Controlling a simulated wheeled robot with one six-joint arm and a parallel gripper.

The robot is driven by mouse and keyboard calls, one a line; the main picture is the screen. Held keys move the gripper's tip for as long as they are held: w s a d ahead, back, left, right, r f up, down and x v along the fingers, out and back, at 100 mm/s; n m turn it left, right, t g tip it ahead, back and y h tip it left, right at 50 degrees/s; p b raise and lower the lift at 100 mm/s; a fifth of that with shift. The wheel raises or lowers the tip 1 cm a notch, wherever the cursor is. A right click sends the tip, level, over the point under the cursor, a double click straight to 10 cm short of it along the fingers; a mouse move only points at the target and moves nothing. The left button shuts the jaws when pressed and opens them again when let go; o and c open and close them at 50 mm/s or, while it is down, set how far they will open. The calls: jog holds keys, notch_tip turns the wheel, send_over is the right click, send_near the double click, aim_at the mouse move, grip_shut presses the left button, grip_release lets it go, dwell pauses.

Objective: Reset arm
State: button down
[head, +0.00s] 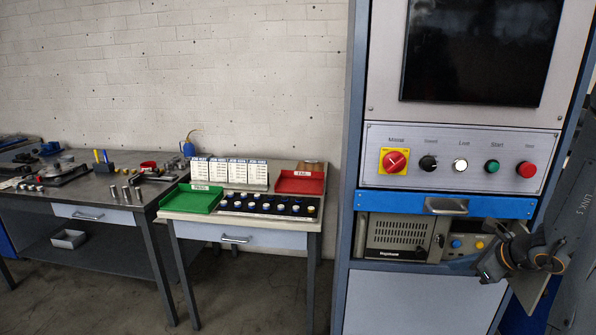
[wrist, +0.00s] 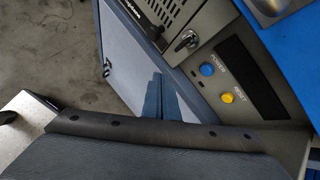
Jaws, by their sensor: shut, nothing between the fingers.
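The lower unit of the cabinet has a blue button (head: 456,244) and a yellow button (head: 480,245) beside a vented box. In the wrist view, the blue button (wrist: 207,69) is labelled POWER and the yellow button (wrist: 227,98) RESET. My gripper (wrist: 164,82) shows in the wrist view as two blue-grey fingers close together, shut and empty. The fingers appear left of the two buttons in that view, with no visible contact. In the head view my wrist is at the right of this unit and partly hides its right side; the fingertips are hard to make out there.
Above is a panel with a red main knob (head: 395,160), several other controls and a dark screen (head: 480,50). A blue drawer front (head: 400,204) juts below it. At left, a small table holds a green tray (head: 192,199) and a red tray (head: 300,182).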

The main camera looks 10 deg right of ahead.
jog(key=a+n+g+y, duration=0.2)
jog(key=a+n, duration=0.4)
jog(key=a, duration=0.5)
jog(key=s+a+r+n+g+h, duration=0.2)
jog(key=s+a+n, duration=0.5)
jog(key=n, duration=0.4)
jog(key=s+a+r+n+g+h, duration=0.1)
jog(key=s+a+n+g, duration=0.2)
jog(key=s+a+n, duration=0.4)
jog(key=a+n, duration=0.3)
jog(key=n, duration=0.2)
jog(key=shift+a+r+g+h, duration=0.3)
jog(key=shift+r+g+h, duration=0.1)
